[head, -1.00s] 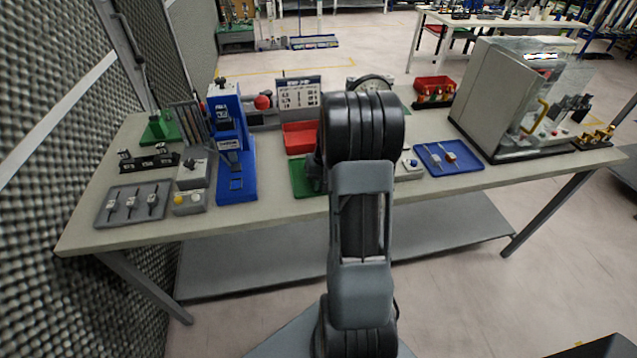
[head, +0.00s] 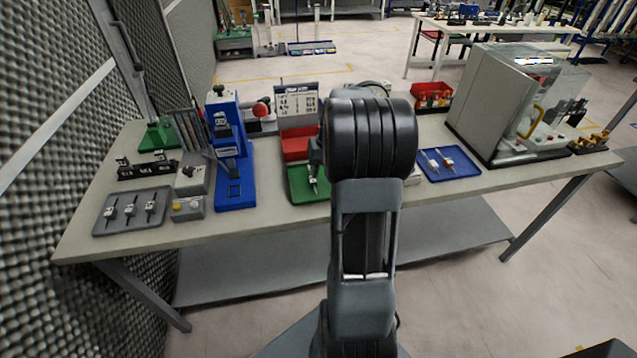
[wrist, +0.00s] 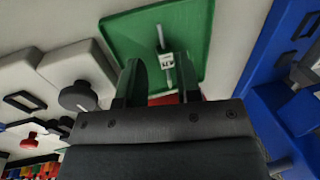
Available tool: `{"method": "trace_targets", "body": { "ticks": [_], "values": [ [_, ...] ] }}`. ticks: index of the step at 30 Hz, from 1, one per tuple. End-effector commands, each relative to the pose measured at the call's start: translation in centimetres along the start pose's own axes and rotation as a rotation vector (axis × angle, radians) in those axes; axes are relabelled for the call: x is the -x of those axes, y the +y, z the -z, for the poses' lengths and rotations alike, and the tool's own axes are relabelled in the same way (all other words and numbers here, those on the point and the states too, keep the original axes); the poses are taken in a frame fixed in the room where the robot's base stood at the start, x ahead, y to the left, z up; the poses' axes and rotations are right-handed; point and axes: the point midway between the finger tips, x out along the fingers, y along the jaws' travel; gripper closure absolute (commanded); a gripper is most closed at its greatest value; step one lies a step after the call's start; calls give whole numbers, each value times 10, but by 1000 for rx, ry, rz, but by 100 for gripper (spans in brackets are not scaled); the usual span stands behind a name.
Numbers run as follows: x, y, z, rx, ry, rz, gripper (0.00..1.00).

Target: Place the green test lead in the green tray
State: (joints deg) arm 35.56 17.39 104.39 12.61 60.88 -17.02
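The green tray (head: 298,193) lies on the bench, partly covered by my arm in the head view. In the wrist view the green tray (wrist: 120,36) fills the top middle. One test lead (wrist: 165,60), with a pale thin rod and a whitish block, lies inside it. The lead (head: 313,181) also shows faintly in the head view. Its green colour cannot be made out. My gripper (wrist: 158,72) is open over the tray, its two fingers apart with the lead seen between and beyond the tips. Whether they touch the tray is unclear.
A red bin (head: 297,147) stands behind the green tray. A blue press-like device (head: 234,180) is to the left. A grey tray (head: 131,211) holds several leads at far left. A blue tray (head: 447,163) with leads and a large grey machine (head: 505,100) are right.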

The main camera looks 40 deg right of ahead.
Motion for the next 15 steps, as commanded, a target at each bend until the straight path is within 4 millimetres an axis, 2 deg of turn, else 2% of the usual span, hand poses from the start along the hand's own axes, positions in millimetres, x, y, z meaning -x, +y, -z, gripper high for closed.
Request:
{"method": "trace_targets", "body": {
  "ticks": [3, 10, 13, 15],
  "values": [
    [21, 0, 0, -1, 3, -1, 68],
    [44, -3, -1, 3, 3, -1, 68],
    [52, -22, -12, 35, 14, -18, 68],
    [57, -48, -28, 80, 34, -40, 68]
  ]
}}
